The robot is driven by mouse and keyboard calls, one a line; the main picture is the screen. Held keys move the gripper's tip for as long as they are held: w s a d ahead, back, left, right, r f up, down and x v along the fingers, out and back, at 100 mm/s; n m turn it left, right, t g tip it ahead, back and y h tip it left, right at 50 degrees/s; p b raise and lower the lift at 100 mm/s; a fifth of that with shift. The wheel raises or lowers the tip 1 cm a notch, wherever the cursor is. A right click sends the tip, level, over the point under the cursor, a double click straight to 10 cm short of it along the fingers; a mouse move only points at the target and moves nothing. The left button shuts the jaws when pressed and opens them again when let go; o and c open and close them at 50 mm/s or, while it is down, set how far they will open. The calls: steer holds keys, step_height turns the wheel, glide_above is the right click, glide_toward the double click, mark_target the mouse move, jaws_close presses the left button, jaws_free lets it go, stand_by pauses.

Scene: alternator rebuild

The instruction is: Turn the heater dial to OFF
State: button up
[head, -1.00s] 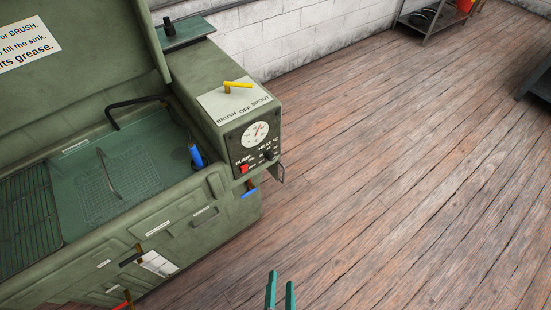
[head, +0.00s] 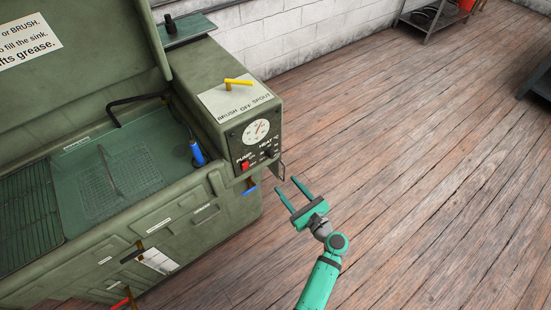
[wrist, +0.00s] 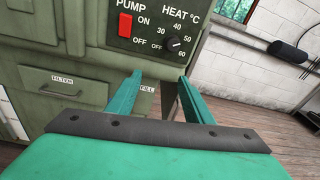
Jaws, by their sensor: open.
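The heater dial (wrist: 173,44) is a small black knob under the "HEAT °C" label, with OFF, 30, 40, 50 and 60 marked around it. Its white pointer line appears to point to the upper right, near 50, but is small. In the head view the dial (head: 268,153) sits on the front of the green control box, right of the red switch. My gripper (head: 287,188) is open and empty, in front of and below the panel, apart from the dial. In the wrist view its two teal fingers (wrist: 158,82) reach toward the panel, below the dial.
The red pump switch (wrist: 125,24) is left of the dial; a round gauge (head: 256,132) is above. A yellow lever (head: 238,84) tops the box.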

mark_target(274, 156)
steer(key=shift+m+y, duration=0.4)
steer(key=shift+y, duration=0.3)
steer(key=w+a+r, duration=0.1)
steer(key=w, duration=0.2)
steer(key=w+a+r, duration=0.1)
steer(key=w+a, duration=0.1)
steer(key=w, duration=0.2)
steer(key=w+a+r, duration=0.1)
steer(key=w, duration=0.2)
steer(key=shift+w+a+r, duration=0.25)
steer(key=shift+w+a, duration=0.05)
steer(key=shift+a, duration=0.05)
steer(key=c, duration=1)
